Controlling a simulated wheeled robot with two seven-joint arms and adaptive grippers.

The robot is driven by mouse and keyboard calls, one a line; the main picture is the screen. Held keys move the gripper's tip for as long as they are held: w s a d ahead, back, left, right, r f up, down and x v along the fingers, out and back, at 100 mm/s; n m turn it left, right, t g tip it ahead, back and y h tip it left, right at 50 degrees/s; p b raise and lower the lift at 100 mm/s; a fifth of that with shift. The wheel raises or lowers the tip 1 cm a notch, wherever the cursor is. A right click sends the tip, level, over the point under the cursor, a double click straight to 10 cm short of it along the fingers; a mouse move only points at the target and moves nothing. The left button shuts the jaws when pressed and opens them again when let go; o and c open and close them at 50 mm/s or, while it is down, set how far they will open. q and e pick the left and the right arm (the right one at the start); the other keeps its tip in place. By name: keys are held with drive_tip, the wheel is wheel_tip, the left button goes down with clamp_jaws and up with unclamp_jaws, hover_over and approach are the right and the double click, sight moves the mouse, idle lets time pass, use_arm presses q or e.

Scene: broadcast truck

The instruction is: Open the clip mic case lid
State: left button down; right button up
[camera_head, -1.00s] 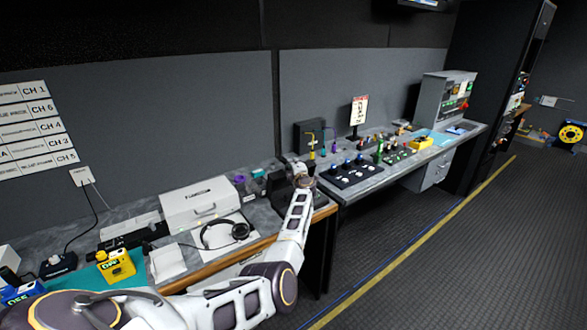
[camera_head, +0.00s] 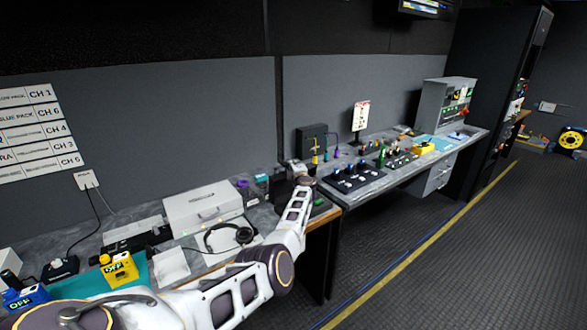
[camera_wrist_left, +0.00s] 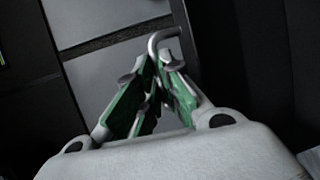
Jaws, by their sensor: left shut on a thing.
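My left arm reaches over the near desk, and its gripper (camera_head: 301,170) is at the desk's right end, over a dark case (camera_head: 284,188). This looks like the clip mic case; the arm partly hides it, and I cannot tell how far its lid is open. In the left wrist view the green-padded fingers (camera_wrist_left: 155,75) are closed together on a curved metal handle (camera_wrist_left: 165,37). A grey surface with a dark band lies behind them. My right gripper is not in view.
A white case (camera_head: 203,205), headphones (camera_head: 228,237) and a yellow box (camera_head: 118,269) sit on the near desk, left of the gripper. A control panel (camera_head: 356,178) stands on the adjoining desk to the right. The floor (camera_head: 450,270) is clear.

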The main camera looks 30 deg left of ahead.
use_arm(q)
drive_tip(key=shift+w+a+r, duration=0.1)
drive_tip(key=shift+w+r, duration=0.05)
drive_tip(key=shift+r, duration=0.65)
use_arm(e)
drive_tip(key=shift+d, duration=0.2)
use_arm(q)
drive_tip(key=c, duration=1.8)
unclamp_jaws()
drive_tip(key=shift+c, duration=0.2)
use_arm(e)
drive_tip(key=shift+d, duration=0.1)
use_arm(q)
drive_tip(key=shift+d+f, duration=0.1)
drive_tip(key=shift+d, duration=0.15)
